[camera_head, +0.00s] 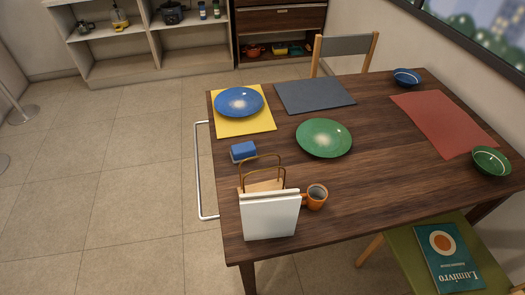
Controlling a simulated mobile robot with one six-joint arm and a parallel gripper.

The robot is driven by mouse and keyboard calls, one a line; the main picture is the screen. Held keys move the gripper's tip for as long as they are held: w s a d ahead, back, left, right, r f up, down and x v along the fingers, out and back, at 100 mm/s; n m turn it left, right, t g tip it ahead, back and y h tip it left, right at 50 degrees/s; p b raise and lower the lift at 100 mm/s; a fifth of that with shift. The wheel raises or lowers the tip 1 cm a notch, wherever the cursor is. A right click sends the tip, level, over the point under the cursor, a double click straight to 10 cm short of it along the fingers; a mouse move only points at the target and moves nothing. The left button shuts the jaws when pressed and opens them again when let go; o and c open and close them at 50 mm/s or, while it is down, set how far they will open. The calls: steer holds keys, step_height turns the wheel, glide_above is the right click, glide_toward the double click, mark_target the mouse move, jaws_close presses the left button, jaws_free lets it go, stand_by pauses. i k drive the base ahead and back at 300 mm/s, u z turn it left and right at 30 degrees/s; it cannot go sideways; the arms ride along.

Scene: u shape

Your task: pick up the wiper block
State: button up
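The wiper block (243,151) is a small blue block with a paler lower layer. It lies on the dark wooden table (290,165) near its left edge, in the head camera view. It sits in front of the yellow mat (256,122) and just behind the wire-framed holder. Its top and near sides show, and nothing appears to hold it. My gripper is not in view.
A holder with brass loops and white sheets (270,215) stands close in front, beside an orange mug (316,197). A blue plate (239,101) and a green plate (323,138) lie nearby. A metal rail (200,170) runs along the table's left side.

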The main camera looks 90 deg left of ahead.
mark_target(241, 152)
steer(key=i, duration=0.25)
steer(key=z, duration=0.15)
steer(key=k, duration=0.2)
steer(key=u, duration=3.35)
steer(key=k, duration=0.3)
steer(key=u, duration=1.85)
